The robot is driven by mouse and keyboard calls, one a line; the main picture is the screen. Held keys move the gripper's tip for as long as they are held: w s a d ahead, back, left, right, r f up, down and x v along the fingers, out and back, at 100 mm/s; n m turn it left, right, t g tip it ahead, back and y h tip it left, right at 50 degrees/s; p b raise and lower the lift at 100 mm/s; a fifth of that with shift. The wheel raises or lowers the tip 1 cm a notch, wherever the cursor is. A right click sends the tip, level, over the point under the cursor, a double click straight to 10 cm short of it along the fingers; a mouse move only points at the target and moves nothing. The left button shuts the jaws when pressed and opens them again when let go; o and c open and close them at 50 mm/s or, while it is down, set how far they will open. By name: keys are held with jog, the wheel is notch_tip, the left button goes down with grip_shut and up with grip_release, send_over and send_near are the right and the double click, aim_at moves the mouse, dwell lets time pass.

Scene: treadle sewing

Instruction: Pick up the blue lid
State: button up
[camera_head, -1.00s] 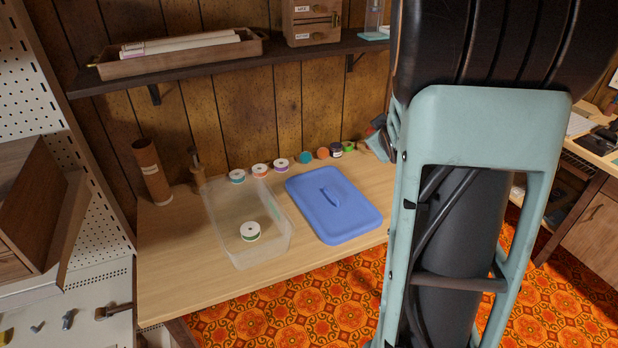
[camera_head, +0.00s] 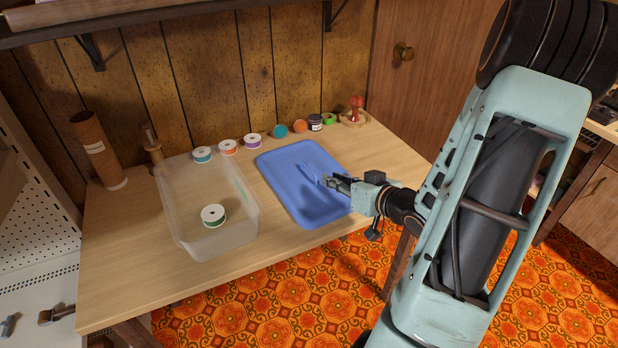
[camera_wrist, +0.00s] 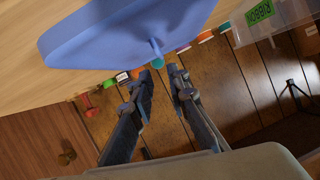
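The blue lid (camera_head: 290,196) lies flat on the wooden table, right of the clear box. Its raised handle (camera_head: 311,174) is at the middle of its top. My gripper (camera_head: 328,181) is just right of the handle in the head view, low over the lid. In the wrist view the lid (camera_wrist: 125,30) fills the top, and its handle (camera_wrist: 156,46) points toward the gap between my fingers. My gripper (camera_wrist: 160,76) is open there, with nothing between the fingertips. The fingertips look a little short of the handle.
The clear box (camera_head: 178,228) holds a white spool (camera_head: 213,215). Several spools and small jars, including a teal one (camera_head: 280,131), line the table's back edge. A cardboard tube (camera_head: 98,150) stands at the back left. Bare tabletop (camera_head: 125,270) shows at the front left.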

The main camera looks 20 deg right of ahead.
aim_at(313, 172)
jog(key=b+x, duration=0.2)
jog(key=x, duration=0.8)
jog(key=shift+s+f, duration=0.1)
jog(key=shift+f, duration=0.05)
grip_shut()
